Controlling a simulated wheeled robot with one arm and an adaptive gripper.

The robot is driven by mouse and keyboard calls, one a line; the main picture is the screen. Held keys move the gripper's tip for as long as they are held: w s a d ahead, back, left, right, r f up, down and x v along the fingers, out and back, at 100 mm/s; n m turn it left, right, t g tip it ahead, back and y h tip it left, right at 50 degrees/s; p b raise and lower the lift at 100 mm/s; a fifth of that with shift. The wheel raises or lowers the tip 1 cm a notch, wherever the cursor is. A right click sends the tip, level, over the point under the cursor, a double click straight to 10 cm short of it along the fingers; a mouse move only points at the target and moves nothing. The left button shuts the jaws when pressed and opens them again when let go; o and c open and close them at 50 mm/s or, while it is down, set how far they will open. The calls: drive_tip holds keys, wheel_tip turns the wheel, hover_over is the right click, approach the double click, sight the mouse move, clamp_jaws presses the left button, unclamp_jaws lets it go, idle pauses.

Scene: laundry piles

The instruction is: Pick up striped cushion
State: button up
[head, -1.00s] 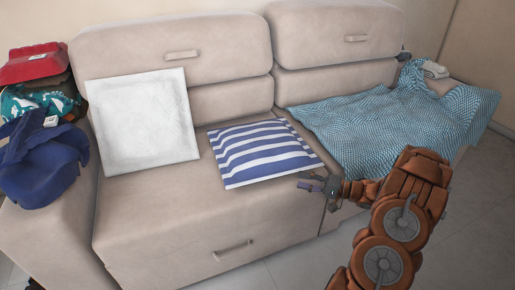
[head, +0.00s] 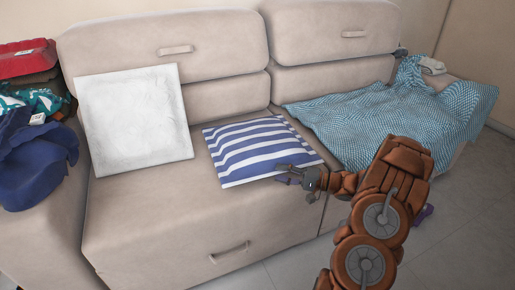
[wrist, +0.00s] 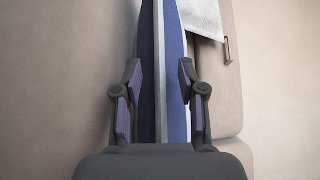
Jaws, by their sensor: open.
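The striped cushion (head: 258,150), blue and white, lies flat on the sofa seat in the head view. My gripper (head: 284,174) is at its front right edge. In the wrist view the cushion (wrist: 172,75) runs edge-on up the middle, and its near edge lies between the two fingers of my gripper (wrist: 158,88). The fingers are open, with a gap on each side of the cushion. In the head view my gripper hides a small part of the cushion's front right edge.
A white cushion (head: 135,120) leans on the sofa back at left. A blue patterned blanket (head: 390,120) covers the right seat. Dark blue cloth (head: 38,165) and a red folded item (head: 25,60) lie on the left arm.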

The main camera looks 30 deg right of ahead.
drive_tip(key=shift+w+a, duration=0.35)
clamp_jaws()
idle(0.5)
